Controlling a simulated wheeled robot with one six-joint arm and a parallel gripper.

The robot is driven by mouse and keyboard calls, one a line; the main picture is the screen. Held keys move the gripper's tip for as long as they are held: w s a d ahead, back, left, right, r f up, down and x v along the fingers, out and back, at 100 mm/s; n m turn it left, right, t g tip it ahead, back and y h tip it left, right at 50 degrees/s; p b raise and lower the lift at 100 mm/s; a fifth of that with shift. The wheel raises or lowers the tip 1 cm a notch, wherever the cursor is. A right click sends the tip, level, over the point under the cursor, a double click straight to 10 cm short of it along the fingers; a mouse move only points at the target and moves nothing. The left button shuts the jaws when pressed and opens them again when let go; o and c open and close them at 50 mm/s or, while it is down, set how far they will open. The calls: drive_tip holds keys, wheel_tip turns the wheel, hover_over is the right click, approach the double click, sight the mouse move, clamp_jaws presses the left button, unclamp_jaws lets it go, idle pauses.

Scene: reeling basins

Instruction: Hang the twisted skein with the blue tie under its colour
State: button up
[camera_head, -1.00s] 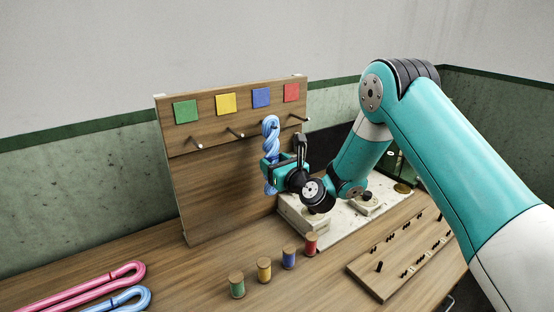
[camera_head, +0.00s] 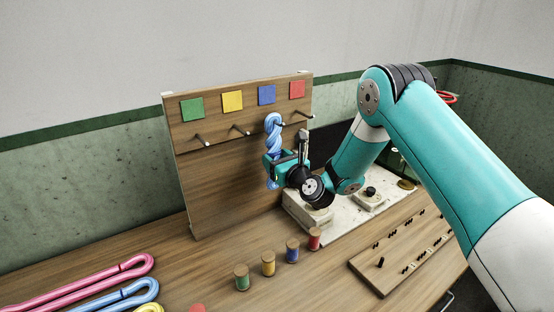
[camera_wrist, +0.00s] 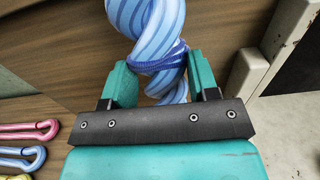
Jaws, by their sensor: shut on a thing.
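The twisted light-blue skein (camera_head: 273,130) hangs upright in front of the rack board, below the blue card (camera_head: 266,94). My gripper (camera_head: 274,170) is shut on its lower part. In the wrist view the skein (camera_wrist: 150,28) runs between my fingers (camera_wrist: 160,82), with the dark blue tie (camera_wrist: 160,60) around it just at the jaws. A peg tip (camera_head: 283,125) shows at the skein's right edge. Whether the skein's top loop is around that peg or only in front of it, I cannot tell.
Pegs stand under the green (camera_head: 192,109), yellow (camera_head: 232,101) and red (camera_head: 297,89) cards. Several thread spools (camera_head: 268,264) stand on the table before the board. Pink (camera_head: 90,282) and blue (camera_head: 120,297) skeins lie at the front left. A pegged wooden block (camera_head: 400,254) lies right.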

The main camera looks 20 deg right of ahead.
drive_tip(key=o, duration=1)
drive_tip(key=b+v, duration=1.7)
drive_tip(key=s+a+r+n+g+y+p, duration=0.15)
drive_tip(key=s+a+n+g+y, duration=0.8)
drive_tip(key=n, duration=1.15)
drive_tip(key=s+n+g+h, duration=0.2)
drive_tip(key=s+n+h, duration=0.1)
drive_tip(key=s+n, duration=0.3)
drive_tip(key=s+d+n+g+h, duration=0.1)
drive_tip(key=s+n+g+h, duration=0.2)
drive_tip(key=s+n, duration=0.3)
drive_tip(key=s+f+n+g+h, duration=0.1)
drive_tip(key=s+n+g+h, duration=0.1)
drive_tip(key=s+n+h, duration=0.3)
drive_tip(key=shift+s+d+f+n+g+p, duration=0.15)
drive_tip(key=shift+s+n+g+p, duration=0.25)
drive_tip(key=shift+s+n, duration=0.35)
